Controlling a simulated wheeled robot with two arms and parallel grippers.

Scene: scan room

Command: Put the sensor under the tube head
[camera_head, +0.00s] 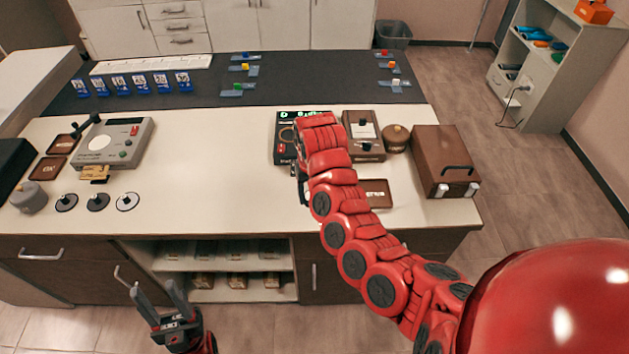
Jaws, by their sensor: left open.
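My left gripper (154,290) is open and empty, low in front of the counter's cabinets. My right arm reaches in from the right over the counter. Its gripper (301,184) is mostly hidden behind the arm, and whether it holds anything does not show. A grey device (124,140) with a white disc and a black arm (86,125) stands at the left; I cannot tell for sure whether the black arm is the tube head. A dark meter (284,149) with a green display stands partly behind my right arm. I cannot single out the sensor.
A brown case (442,160) stands at the counter's right end, beside a round brown pot (396,138) and a brown box (364,148). A brown tray (378,194) is near the right arm. Three round discs lie front left. The counter's middle (205,165) is clear.

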